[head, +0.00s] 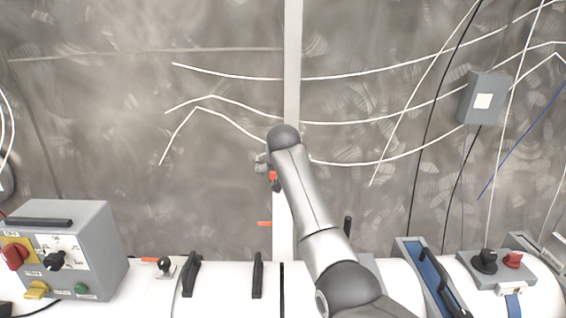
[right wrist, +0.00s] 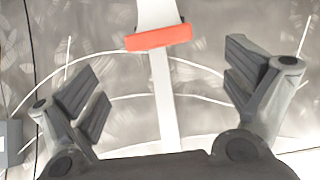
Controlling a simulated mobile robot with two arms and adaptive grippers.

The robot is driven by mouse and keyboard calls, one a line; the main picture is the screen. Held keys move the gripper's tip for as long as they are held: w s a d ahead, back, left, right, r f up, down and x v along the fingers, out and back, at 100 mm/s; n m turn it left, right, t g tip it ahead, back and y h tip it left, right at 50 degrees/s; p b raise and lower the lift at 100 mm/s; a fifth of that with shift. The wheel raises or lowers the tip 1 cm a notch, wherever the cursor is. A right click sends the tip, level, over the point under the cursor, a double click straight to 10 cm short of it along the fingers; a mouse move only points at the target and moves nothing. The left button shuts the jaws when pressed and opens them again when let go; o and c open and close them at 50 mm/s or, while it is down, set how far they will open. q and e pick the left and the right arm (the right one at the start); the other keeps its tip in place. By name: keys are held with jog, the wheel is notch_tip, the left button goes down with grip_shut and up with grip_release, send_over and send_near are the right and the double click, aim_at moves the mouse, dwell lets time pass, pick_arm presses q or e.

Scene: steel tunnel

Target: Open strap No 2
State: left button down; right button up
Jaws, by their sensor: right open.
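A white vertical strap (head: 292,60) runs down the grey wall to the white pipe in the head view. In the right wrist view the strap (right wrist: 163,95) runs between my fingers, with an orange-red handle (right wrist: 158,37) across it. My right gripper (head: 262,163) is beside the strap in the head view, partly hidden by my own arm. In the right wrist view the gripper (right wrist: 165,80) is open, its fingers apart on either side of the strap and handle, touching neither. No number is readable on the strap. My left gripper is not in view.
A grey control box (head: 75,245) with a red knob stands at lower left. Black handles (head: 190,273) and a small orange-handled valve (head: 160,265) sit on the white pipe (head: 225,290). Cables hang on the wall near a grey box (head: 483,98). Switches (head: 485,260) sit at lower right.

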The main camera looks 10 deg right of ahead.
jog(key=v, duration=0.6)
jog(key=shift+s, duration=0.15)
jog(key=shift+r, duration=0.1)
